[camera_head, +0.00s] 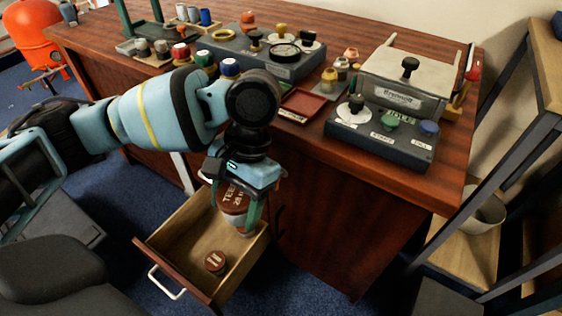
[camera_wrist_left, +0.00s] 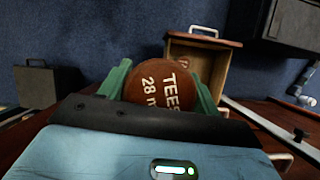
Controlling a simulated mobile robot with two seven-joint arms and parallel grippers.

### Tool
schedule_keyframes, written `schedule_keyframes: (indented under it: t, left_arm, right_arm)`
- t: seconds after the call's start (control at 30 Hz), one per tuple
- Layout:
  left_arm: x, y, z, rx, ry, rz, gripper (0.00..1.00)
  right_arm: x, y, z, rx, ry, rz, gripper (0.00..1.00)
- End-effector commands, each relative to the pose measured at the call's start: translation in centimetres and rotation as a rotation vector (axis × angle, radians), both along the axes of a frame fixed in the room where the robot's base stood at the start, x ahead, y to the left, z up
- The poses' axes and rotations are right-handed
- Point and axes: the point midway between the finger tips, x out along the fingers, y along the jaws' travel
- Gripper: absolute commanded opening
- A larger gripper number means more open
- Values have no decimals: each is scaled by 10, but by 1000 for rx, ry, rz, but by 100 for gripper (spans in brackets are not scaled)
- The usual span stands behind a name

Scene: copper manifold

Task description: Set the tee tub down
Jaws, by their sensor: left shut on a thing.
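The tee tub (camera_head: 231,200) is a round tub with a brown lid lettered "TEES 28 m…". It also shows in the left wrist view (camera_wrist_left: 160,90), with its lid between the two green fingers. My left gripper (camera_head: 236,212) is shut on the tub, over the back part of the open drawer (camera_head: 182,225) in the head view. I cannot tell whether the tub touches the drawer floor. A small round brown-lidded tub (camera_head: 215,262) sits in the drawer's front part. My right gripper is not in view.
The wooden bench (camera_head: 330,160) stands behind the drawer, with a grey box of knobs (camera_head: 268,60), a red tray (camera_head: 302,104) and a machine with several buttons (camera_head: 385,130) on top. A shelf rack (camera_head: 490,170) stands at right. The drawer floor left of the small tub is bare.

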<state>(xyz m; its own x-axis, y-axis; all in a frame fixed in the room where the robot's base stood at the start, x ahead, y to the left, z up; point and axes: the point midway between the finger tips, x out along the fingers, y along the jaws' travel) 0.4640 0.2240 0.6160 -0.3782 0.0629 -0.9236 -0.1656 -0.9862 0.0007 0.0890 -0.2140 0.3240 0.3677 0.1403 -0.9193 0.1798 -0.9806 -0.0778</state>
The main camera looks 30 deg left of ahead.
Motion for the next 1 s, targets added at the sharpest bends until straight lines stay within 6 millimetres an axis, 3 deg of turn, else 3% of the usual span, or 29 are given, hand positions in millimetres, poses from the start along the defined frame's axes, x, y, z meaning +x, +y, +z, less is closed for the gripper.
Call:
schedule_keyframes:
  t: [0.1,0.23,0.5,0.63,1.0]
  left_arm:
    - [-1,-6,22,0,-8,90,25]
    - [-3,-10,30,1,-5,143,25]
    - [-3,-10,32,0,-2,170,25]
    - [-4,-10,32,-1,-1,170,25]
    - [-3,-10,27,0,2,168,25]
  right_arm:
    - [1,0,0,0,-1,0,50]
    - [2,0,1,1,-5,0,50]
    - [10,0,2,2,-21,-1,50]
    - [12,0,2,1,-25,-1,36]
    - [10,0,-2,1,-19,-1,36]
